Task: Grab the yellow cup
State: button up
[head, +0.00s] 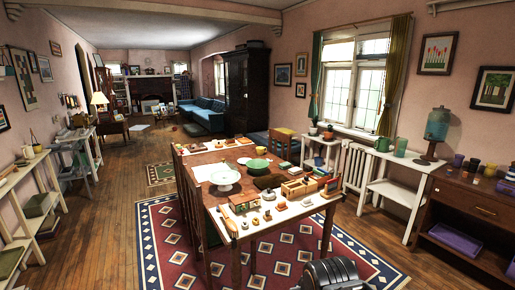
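A small yellowish cup (490,170) stands on top of the brown wooden cabinet (470,192) at the right side of the head view. It is in a row with purple and dark cups (458,161), and its colour is hard to judge at this size. My gripper cannot be made out; only a dark part of my own body shows at the bottom edge, far from the cup.
A long table (285,222) crowded with small objects and bowls stands ahead on a patterned rug (165,235). A white side table (400,188) holds green mugs (401,147) and a teal dispenser (437,124). Wooden floor is clear at the left.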

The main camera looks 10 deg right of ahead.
aim_at(260, 150)
jog(key=i, duration=0.7)
jog(key=z, duration=1.6)
jog(key=i, duration=4.5)
jog(key=u, duration=1.9)
jog(key=i, duration=2.25)
jog(key=u, duration=0.8)
jog(key=i, duration=0.3)
jog(key=u, duration=0.15)
